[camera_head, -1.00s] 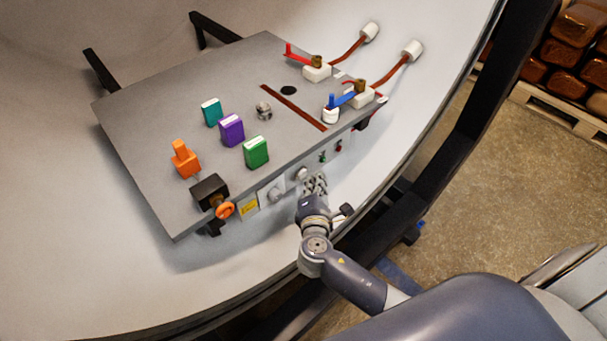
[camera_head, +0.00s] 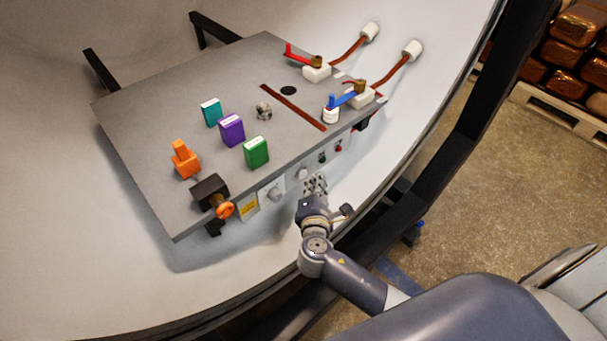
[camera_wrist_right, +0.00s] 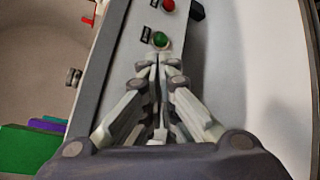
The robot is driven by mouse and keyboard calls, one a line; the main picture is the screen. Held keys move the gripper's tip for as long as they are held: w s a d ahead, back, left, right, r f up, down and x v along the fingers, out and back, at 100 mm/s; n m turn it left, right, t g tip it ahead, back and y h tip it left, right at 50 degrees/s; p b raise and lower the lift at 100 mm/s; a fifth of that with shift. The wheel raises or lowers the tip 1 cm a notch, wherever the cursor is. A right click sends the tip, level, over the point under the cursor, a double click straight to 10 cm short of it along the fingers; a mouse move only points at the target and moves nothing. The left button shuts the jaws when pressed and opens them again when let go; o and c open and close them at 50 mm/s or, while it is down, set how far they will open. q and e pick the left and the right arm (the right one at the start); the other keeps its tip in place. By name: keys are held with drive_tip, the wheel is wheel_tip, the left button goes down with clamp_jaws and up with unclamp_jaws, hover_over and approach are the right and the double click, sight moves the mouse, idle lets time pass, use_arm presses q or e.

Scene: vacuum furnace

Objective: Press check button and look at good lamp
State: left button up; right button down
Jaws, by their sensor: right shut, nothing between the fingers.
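The grey panel table (camera_head: 180,210) has a front face with round controls. A green round part (camera_head: 322,157) and a red round part (camera_head: 338,147) sit side by side there; the green part (camera_wrist_right: 160,39) and the red part (camera_wrist_right: 168,5) also show in the right wrist view, each beside a small dark label too small to read. I cannot tell which part is the check button or the good lamp, or whether either is lit. My right gripper (camera_head: 317,180) is shut and empty; its tips (camera_wrist_right: 158,60) appear just short of the green part, contact unclear. My left gripper is out of view.
Two pale knobs (camera_head: 302,173) (camera_head: 275,193) and a yellow label (camera_head: 248,204) are on the same face. Teal (camera_head: 211,112), purple (camera_head: 231,130) and green (camera_head: 256,152) blocks stand on top. The curved furnace wall (camera_head: 100,280) surrounds the table.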

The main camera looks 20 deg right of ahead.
drive_tip(key=shift+w, duration=0.15)
drive_tip(key=shift+w+a, duration=0.15)
drive_tip(key=shift+w, duration=0.15)
drive_tip(key=shift+w+a, duration=0.1)
drive_tip(key=shift+w, duration=0.2)
idle(0.7)
drive_tip(key=shift+s, duration=0.1)
drive_tip(key=shift+s+d, duration=0.25)
drive_tip(key=shift+s, duration=0.4)
drive_tip(key=shift+s+d+p, duration=0.25)
drive_tip(key=shift+s+p, duration=0.05)
drive_tip(key=shift+s, duration=0.5)
drive_tip(key=shift+s+d+p, duration=0.25)
drive_tip(key=shift+s+d, duration=0.05)
drive_tip(key=shift+s, duration=0.45)
drive_tip(key=shift+s+d+p, duration=0.25)
drive_tip(key=shift+s+p, duration=0.05)
drive_tip(key=shift+s, duration=0.5)
